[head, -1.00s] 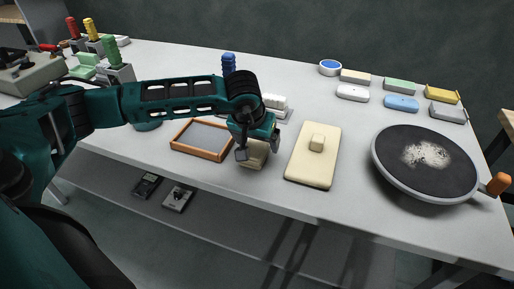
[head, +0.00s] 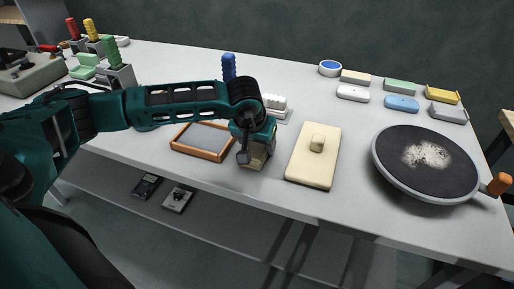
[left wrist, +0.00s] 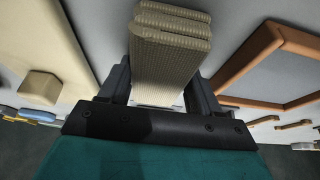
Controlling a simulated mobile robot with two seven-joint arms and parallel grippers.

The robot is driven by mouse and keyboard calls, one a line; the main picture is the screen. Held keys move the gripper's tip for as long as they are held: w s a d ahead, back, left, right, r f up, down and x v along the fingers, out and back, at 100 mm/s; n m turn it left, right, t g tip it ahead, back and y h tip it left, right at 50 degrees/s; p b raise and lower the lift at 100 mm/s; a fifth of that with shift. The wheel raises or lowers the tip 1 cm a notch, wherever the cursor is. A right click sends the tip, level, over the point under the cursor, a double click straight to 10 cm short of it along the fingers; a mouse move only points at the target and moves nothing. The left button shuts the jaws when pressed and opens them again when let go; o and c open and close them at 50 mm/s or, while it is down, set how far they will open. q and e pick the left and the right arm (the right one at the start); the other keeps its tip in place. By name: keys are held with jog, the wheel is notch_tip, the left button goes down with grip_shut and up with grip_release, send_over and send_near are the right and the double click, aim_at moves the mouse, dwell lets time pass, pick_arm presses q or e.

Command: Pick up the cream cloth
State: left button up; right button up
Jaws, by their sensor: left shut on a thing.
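The cream cloth (head: 254,160) is a folded, ribbed stack at the front of the table, between the wooden-framed screen and the cream board. It fills the middle of the left wrist view (left wrist: 168,50). My left gripper (head: 257,146) comes down over it from above, and in the left wrist view its two dark fingers (left wrist: 158,85) stand on either side of the cloth, shut on it. In the head view the gripper hides the cloth's upper part. I cannot tell whether the cloth is clear of the table. My right gripper is not in view.
A wooden-framed screen (head: 203,155) lies just left of the cloth. A cream board with a knob (head: 327,167) lies to the right. A round dark disc with an orange handle (head: 424,183) is further right. The table's front edge is close by.

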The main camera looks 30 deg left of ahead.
pick_arm(q)
jog(key=c, duration=0.5)
jog(key=shift+o, duration=0.2)
jog(key=shift+r, duration=0.15)
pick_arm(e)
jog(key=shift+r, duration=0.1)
pick_arm(q)
notch_tip(320, 180, up, 20)
jog(key=p, duration=0.2)
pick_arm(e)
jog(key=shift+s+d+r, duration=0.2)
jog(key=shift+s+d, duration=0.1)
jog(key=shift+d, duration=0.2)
pick_arm(q)
jog(key=o, duration=0.6)
jog(key=shift+c, duration=0.2)
jog(key=c, duration=0.4)
jog(key=shift+c, duration=0.2)
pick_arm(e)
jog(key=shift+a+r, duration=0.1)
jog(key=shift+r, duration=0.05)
